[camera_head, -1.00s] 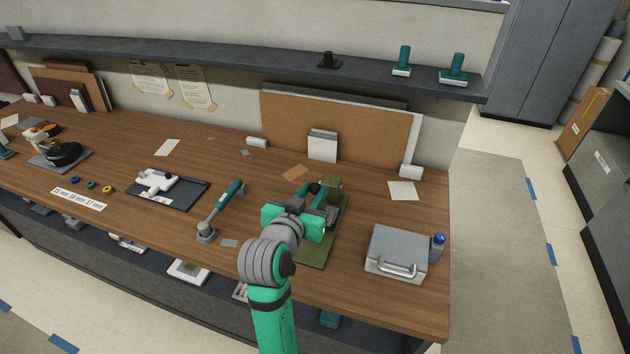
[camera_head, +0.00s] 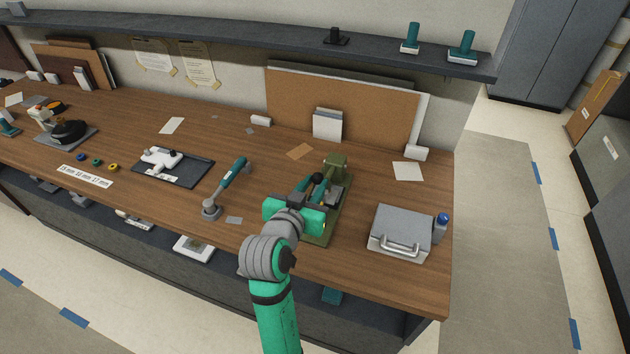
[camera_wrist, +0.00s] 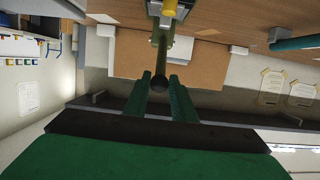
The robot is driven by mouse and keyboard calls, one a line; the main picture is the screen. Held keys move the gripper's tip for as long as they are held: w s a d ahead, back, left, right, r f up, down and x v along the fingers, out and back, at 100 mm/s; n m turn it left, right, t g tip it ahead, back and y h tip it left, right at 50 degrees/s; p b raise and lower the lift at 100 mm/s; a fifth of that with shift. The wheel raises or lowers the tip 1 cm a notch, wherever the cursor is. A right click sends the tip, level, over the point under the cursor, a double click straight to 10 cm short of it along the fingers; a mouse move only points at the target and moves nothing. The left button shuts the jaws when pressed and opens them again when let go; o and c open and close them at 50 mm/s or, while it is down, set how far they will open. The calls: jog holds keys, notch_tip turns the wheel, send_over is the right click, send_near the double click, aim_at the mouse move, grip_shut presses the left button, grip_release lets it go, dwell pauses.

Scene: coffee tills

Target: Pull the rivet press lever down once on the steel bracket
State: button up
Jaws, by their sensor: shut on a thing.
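The olive-green rivet press (camera_head: 335,163) stands on its base plate near the right part of the bench. Its lever (camera_wrist: 161,55) is a thin olive rod with a dark ball knob (camera_wrist: 159,83) at its end. My gripper (camera_head: 312,184) is shut on the lever at this knob, with one green finger on each side in the wrist view (camera_wrist: 160,92). A grey metal piece, perhaps the steel bracket (camera_wrist: 168,9), shows at the top of the wrist view beside a yellow part. My wrist hides much of the press's front in the head view.
A grey metal case (camera_head: 400,232) and a blue-capped bottle (camera_head: 440,228) stand to the right. A teal-handled hammer-like tool (camera_head: 226,187) lies to the left. A cork board (camera_head: 345,105) leans behind, under a dark shelf (camera_head: 260,40).

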jog(key=shift+w+d+r, duration=0.25)
jog(key=shift+w+r, duration=0.6)
jog(key=shift+r, duration=0.1)
jog(key=shift+w+d+r, duration=0.25)
jog(key=shift+w+r, duration=0.55)
jog(key=shift+r, duration=0.15)
jog(key=shift+w+d+r, duration=0.25)
jog(key=shift+w+r, duration=0.6)
jog(key=shift+r, duration=0.25)
jog(key=shift+w+d+r, duration=0.2)
jog(key=shift+w+r, duration=0.15)
jog(key=shift+w, duration=0.25)
jog(key=o, duration=0.8)
jog(key=shift+a, duration=0.1)
jog(key=shift+o, duration=0.6)
